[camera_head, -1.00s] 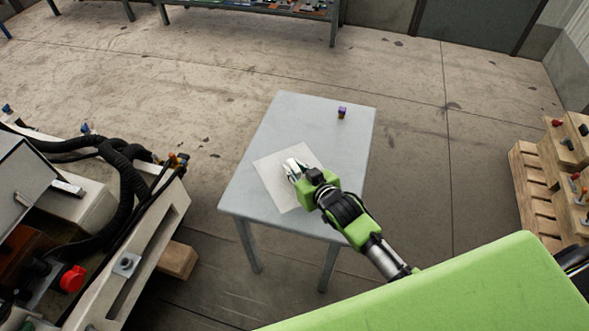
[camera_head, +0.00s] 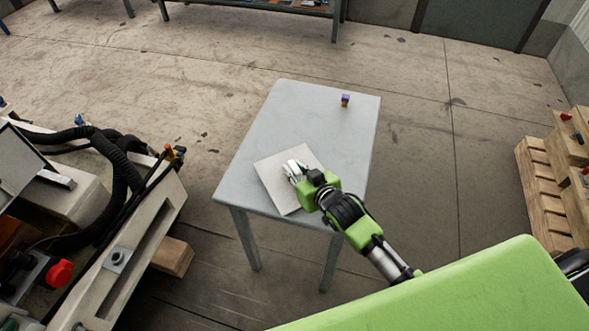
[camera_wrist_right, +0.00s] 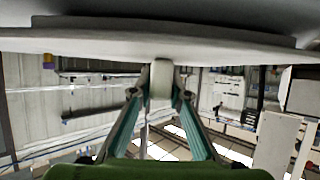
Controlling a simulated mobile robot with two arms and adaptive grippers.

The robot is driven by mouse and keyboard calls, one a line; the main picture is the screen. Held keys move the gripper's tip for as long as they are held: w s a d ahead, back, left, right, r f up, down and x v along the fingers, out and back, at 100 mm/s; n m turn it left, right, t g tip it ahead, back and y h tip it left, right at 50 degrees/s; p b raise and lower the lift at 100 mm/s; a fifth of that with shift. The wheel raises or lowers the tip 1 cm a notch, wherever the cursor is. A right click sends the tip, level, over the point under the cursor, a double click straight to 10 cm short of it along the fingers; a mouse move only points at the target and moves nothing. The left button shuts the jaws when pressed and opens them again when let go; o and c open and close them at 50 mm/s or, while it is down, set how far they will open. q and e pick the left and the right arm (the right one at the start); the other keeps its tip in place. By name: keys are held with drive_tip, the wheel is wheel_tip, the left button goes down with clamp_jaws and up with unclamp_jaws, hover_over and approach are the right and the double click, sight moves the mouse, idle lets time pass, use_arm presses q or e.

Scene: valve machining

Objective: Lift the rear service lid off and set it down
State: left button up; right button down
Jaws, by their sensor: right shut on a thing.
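The service lid is a flat, pale square plate (camera_head: 270,174) over the near part of the small grey table (camera_head: 310,112). In the head view my right gripper (camera_head: 294,168) reaches onto it from the lower right. In the right wrist view the lid (camera_wrist_right: 60,40) spans the top of the picture, and both fingers of my right gripper (camera_wrist_right: 160,88) are shut on its short pale knob (camera_wrist_right: 161,76). Whether the lid touches the tabletop or hangs just above it, I cannot tell. My left gripper is not in view.
A small purple-and-yellow block (camera_head: 345,100) stands at the table's far right. A machine with black hoses (camera_head: 125,170) and a red button (camera_head: 59,272) is at left. A wooden pallet rack (camera_head: 540,185) stands at right.

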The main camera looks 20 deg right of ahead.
drive_tip(key=shift+r, duration=0.1)
drive_tip(key=c, duration=2)
unclamp_jaws()
drive_tip(key=shift+o, duration=0.8)
drive_tip(key=v, duration=1.2)
